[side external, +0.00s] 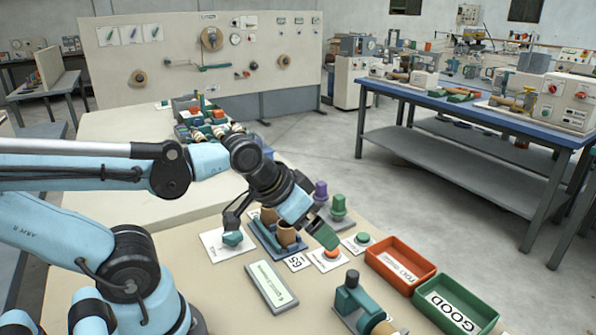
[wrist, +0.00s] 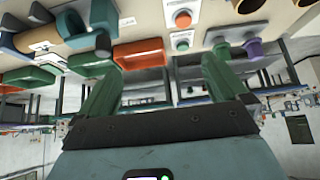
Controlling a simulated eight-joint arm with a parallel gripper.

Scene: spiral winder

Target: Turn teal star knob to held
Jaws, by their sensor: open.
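The teal star knob (side external: 232,238) sits on a white labelled plate on the near bench in the side external view, left of my gripper. Dark hardware reaches down close above it, and I cannot tell whether they touch. My gripper (side external: 323,235) slants down to the right, above the bench by the red button. Its green jaws show in the wrist view (wrist: 160,80), wide apart with nothing between them. I cannot make out the teal star knob in the wrist view. The knob's setting is too small to read.
A red button (side external: 331,253), a green button (side external: 361,239), a purple knob (side external: 320,190) and a green knob (side external: 338,207) stand around my gripper. A winding fixture (side external: 262,240) sits between knob and gripper. Orange (side external: 427,258) and green (side external: 484,313) bins stand right.

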